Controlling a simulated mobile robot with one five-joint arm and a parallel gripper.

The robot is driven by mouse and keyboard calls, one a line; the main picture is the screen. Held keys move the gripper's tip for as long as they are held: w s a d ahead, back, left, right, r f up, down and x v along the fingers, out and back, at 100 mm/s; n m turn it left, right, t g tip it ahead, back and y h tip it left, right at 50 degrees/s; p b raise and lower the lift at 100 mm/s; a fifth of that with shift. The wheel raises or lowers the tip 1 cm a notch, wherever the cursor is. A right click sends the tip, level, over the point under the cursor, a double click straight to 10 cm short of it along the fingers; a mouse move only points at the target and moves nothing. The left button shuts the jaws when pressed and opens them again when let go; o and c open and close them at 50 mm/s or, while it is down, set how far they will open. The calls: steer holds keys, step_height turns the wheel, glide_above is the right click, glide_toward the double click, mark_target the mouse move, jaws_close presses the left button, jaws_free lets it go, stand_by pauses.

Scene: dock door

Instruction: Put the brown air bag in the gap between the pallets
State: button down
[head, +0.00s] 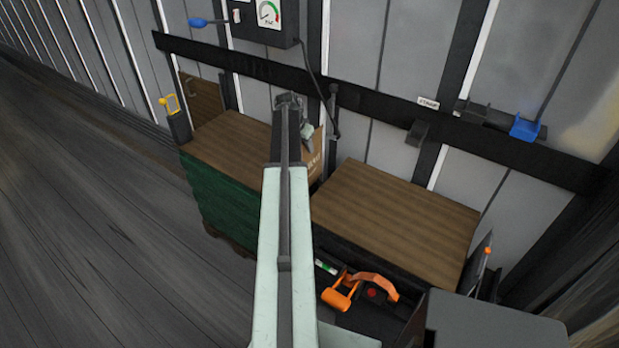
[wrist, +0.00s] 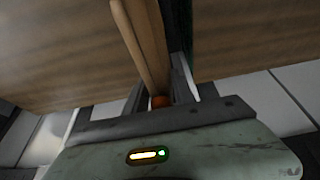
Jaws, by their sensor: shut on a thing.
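The brown air bag (head: 316,158) shows in the head view as a printed sheet, partly hidden by my arm. In the wrist view the bag (wrist: 140,40) is thin and nearly edge-on, with an orange part (wrist: 160,101) at its end by the fingers. My gripper (head: 307,132) is shut on the bag; it also shows in the wrist view (wrist: 165,95). The left pallet load (head: 225,150) has a brown top and green sides. The right pallet load (head: 400,215) has a brown top. A dark gap (wrist: 180,25) shows beside the bag; its depth in the gap is unclear.
A gauge box (head: 265,18) with a hanging cable is on the wall behind. A dark rail (head: 380,103) runs along the wall, with a blue bracket (head: 525,127) at right. An orange tool (head: 345,292) lies in a dark tray near me. Open floor (head: 90,210) is at left.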

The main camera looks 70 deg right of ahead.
mark_target(309, 173)
steer(key=b+x, duration=0.2)
steer(key=x, duration=0.1)
steer(key=b+x, duration=0.2)
steer(key=x, duration=0.2)
steer(key=w+b+x, duration=0.1)
steer(key=b+x, duration=0.1)
steer(key=x, duration=0.1)
steer(key=shift+d+f+b, duration=0.25)
steer(key=shift+f+b, duration=0.05)
steer(key=shift+b, duration=0.05)
step_height(309, 173, down, 7)
steer(key=b, duration=0.6)
steer(key=shift+r+b, duration=0.1)
steer(key=shift+b, duration=0.3)
steer(key=shift+f+b, duration=0.6)
steer(key=c, duration=1)
jaws_free()
steer(key=shift+o, duration=0.2)
